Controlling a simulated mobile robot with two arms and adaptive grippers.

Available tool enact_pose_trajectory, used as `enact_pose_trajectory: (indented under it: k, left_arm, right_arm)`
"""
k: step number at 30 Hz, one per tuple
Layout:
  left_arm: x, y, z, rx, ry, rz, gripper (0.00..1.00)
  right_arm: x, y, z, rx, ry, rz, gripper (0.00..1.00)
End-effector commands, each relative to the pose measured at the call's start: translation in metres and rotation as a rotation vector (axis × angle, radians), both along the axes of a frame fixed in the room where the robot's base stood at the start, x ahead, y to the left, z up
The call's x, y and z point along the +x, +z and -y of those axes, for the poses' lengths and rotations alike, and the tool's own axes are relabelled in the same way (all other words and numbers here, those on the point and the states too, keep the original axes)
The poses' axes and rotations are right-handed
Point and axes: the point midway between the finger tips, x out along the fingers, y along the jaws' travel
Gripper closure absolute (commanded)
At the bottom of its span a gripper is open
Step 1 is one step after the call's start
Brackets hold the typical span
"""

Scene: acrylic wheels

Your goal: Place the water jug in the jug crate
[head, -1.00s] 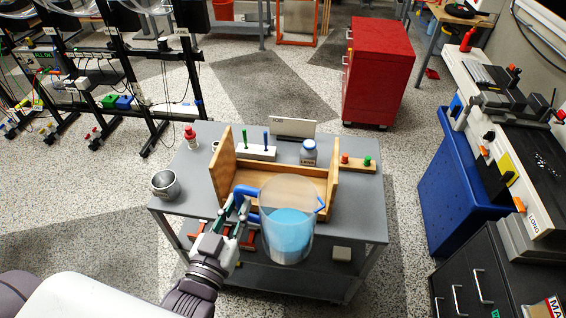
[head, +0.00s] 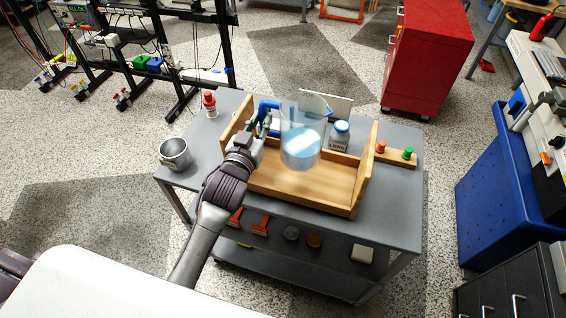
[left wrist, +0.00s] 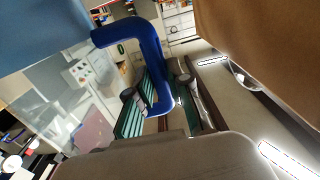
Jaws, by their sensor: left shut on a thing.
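The water jug (head: 302,150), clear with pale blue water and a blue handle, is upright between the end walls of the wooden jug crate (head: 318,193) in the head view. I cannot tell whether its base touches the crate floor. My left gripper (head: 262,127) is shut on the jug's blue handle, on the jug's left side, near the crate's left wall. In the left wrist view the handle (left wrist: 152,58) passes between the green fingers (left wrist: 158,108). The crate's wood (left wrist: 265,45) fills the upper right there. My right gripper is not in view.
The crate stands on a grey cart (head: 400,225). A metal cup (head: 174,153) and a red-capped bottle (head: 210,104) are to its left. A wooden block with red and green pegs (head: 397,153) lies to the right.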

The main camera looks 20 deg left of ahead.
Motion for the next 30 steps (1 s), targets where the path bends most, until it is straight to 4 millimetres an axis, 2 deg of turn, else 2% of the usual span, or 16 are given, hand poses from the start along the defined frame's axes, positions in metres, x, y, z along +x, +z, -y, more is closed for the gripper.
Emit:
enact_pose_trajectory:
  k: [2,5,11,18,30]
  left_arm:
    - [-0.001,-0.015,0.000,-0.004,0.001,-0.001,1.00]
    - [-0.001,-0.030,0.000,-0.005,0.000,0.002,1.00]
    - [-0.001,-0.047,0.000,-0.004,-0.001,0.003,1.00]
    - [-0.001,-0.077,0.001,-0.004,-0.001,0.003,1.00]
    - [-0.001,-0.082,0.001,-0.003,-0.002,0.006,1.00]
  right_arm:
    - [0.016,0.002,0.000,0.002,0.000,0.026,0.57]
    - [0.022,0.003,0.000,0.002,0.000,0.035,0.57]
    - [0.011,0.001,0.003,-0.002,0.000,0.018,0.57]
    - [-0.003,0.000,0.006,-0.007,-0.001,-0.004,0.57]
    - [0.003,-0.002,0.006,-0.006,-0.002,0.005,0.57]
